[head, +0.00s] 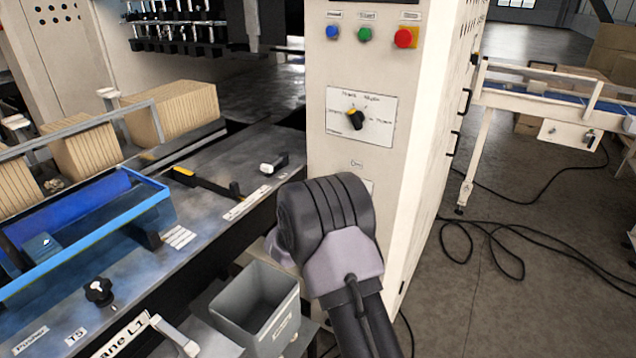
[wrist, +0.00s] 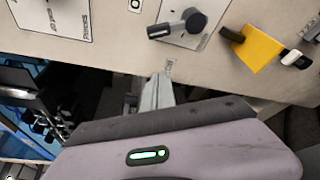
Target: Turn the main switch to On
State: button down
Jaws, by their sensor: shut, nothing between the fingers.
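On the cream cabinet front, a rotary switch with a black hub and grey lever (wrist: 180,24) shows on a light plate in the wrist view. Its lever points left in that picture; I cannot read its labels. In the head view my arm hides it, and only an edge of its plate seems to show. My wrist hides the fingers in the head view.
Blue, green and red buttons (head: 406,38) top the cabinet. A yellow block (wrist: 256,48) with black parts is beside the rotary switch. A grey bin (head: 258,305) stands below, left of my arm. Cables (head: 500,245) lie on the floor at right.

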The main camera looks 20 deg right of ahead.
jog(key=b+x, duration=0.3)
jog(key=x, duration=0.6)
jog(key=s+d+r, duration=0.1)
jog(key=s+d+r+b, duration=0.1)
jog(key=shift+s+d, duration=0.1)
jog(key=shift+s, duration=0.25)
jog(key=shift+s+d+r+m+t+p, duration=0.15)
jog(key=shift+s+d+r+m+p, duration=0.15)
jog(key=shift+s+d+r+p, duration=0.35)
jog(key=shift+s+d+r+m+t+p, duration=0.15)
jog(key=shift+s+d+r+m+p, duration=0.25)
jog(key=shift+s+p, duration=0.45)
jog(key=shift+d+f, duration=0.15)
jog(key=shift+f, duration=0.05)
